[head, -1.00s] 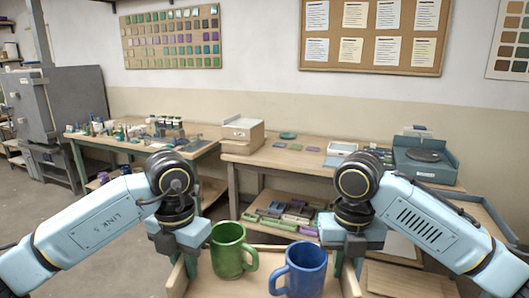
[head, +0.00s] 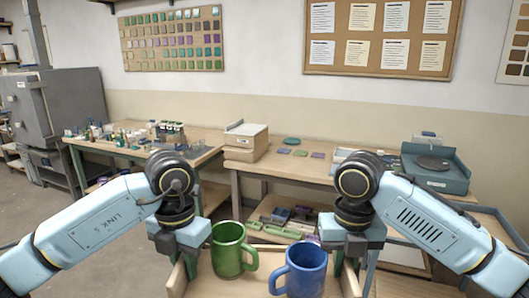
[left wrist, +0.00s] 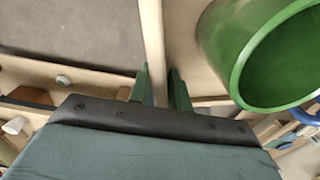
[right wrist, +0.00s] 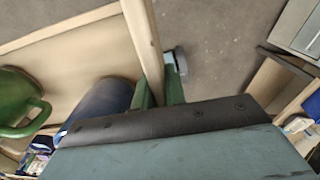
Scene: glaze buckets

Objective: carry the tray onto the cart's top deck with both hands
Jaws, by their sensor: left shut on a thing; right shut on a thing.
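The wooden tray (head: 178,281) is held level in front of me at the bottom of the head view. A green mug (head: 229,254) and a blue mug (head: 304,270) stand upright on it, side by side. My left gripper (head: 190,264) is shut on the tray's left wall; the left wrist view shows its fingers (left wrist: 160,92) either side of the wall, near the green mug. My right gripper (head: 346,264) is shut on the right wall, as its fingers (right wrist: 160,94) show in the right wrist view. A blue-grey railed frame (head: 490,213) at right may be the cart; its deck is mostly hidden.
A bench (head: 285,163) stands ahead with a beige box (head: 245,140), several tiles and a blue-grey wheel-like device (head: 435,168). Its lower shelf holds several coloured blocks. A second bench (head: 150,150) with small bottles is left. Bare floor (head: 95,245) lies at left.

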